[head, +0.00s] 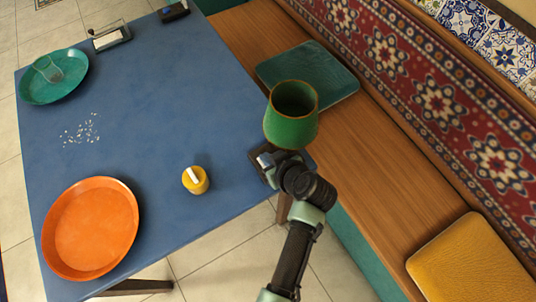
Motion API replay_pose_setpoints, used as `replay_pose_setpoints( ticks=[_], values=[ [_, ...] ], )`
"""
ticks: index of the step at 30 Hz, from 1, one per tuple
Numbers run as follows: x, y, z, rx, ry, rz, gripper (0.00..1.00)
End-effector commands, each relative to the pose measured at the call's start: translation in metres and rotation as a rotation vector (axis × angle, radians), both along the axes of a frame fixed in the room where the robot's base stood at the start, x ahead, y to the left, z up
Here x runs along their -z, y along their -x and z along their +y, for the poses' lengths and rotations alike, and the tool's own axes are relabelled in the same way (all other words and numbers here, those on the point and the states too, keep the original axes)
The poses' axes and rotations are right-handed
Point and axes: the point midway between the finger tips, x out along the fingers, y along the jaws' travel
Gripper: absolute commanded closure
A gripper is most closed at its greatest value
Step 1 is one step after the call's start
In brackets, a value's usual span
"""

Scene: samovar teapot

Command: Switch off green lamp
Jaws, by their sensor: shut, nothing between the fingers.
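The green lamp (291,115) shows in the head view at the table's right edge. It has a flared green shade with a brown rim and a dark, hollow inside. My arm reaches up from the bottom, and my gripper (265,160) is just below the shade, shut and empty. Around the gripper a dark block (258,169) shows at the table edge, perhaps the lamp's base. The gripper and wrist hide much of it. I cannot see a switch, and I cannot tell whether the gripper touches the lamp or whether it is lit.
The blue table (150,110) holds an orange tray (90,230), a yellow cylinder (196,181) with a white top piece, a teal plate (52,93), white crumbs, a grey item (111,38) and a dark block with a blue button (173,12). A cushioned wooden bench (375,180) stands right.

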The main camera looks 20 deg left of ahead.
Motion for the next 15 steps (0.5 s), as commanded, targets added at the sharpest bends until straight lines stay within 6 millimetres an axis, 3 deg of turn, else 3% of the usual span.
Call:
replay_pose_setpoints(
  ticks=[15],
  values=[
    [0.0055, 0.0, 0.0045, -0.003, 0.027, 0.026, 1.0]
  ],
)
